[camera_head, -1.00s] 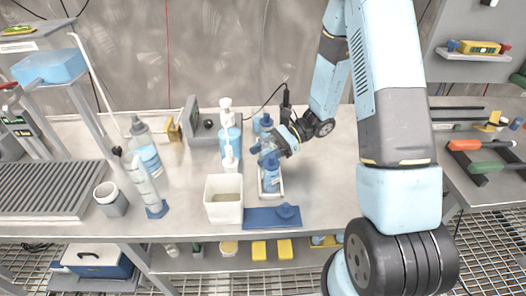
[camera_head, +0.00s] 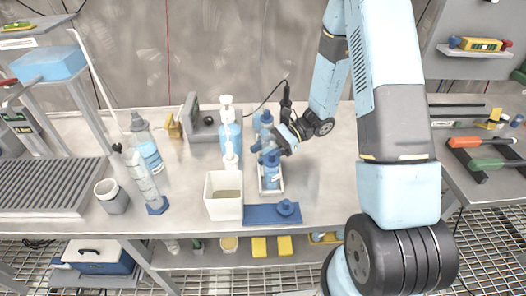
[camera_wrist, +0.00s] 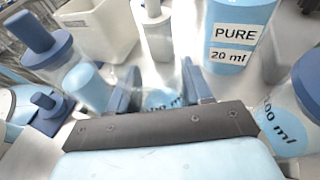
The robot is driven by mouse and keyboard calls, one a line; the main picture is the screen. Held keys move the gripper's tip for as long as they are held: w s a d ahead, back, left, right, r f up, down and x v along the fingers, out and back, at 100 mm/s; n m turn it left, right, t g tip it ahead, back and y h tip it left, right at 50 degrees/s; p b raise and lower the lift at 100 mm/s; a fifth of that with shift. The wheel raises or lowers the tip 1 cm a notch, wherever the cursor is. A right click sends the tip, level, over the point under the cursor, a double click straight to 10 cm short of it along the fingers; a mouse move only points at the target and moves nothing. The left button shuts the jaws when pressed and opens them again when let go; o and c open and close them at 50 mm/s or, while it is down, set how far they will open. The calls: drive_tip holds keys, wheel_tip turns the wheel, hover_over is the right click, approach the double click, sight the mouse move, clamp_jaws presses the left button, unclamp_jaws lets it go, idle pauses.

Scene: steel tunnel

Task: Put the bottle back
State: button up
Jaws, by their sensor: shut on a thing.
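My gripper (camera_head: 272,150) is shut on a small bottle above or at the white tray (camera_head: 280,190) near the middle of the bench. In the wrist view, my two dark blue fingers (camera_wrist: 160,85) have a bottle with a light blue label (camera_wrist: 165,99) between them. The lower part of the held bottle is hidden by the gripper body. In the head view a blue-capped bottle (camera_head: 271,172) stands upright in the tray, just below the fingers. I cannot tell from the head view whether it is the held one.
A white bin (camera_head: 224,206) stands left of the tray, and a blue board (camera_head: 258,216) lies in front. Pump bottles (camera_head: 229,140) stand behind the bin. Another blue-capped bottle (camera_head: 266,120) stands behind the gripper. The bench right of the tray is clear.

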drive_tip(key=o, duration=1.2)
drive_tip(key=shift+o, duration=0.2)
drive_tip(key=v, duration=1.3)
drive_tip(key=shift+w+d, duration=0.15)
drive_tip(key=shift+d, duration=0.25)
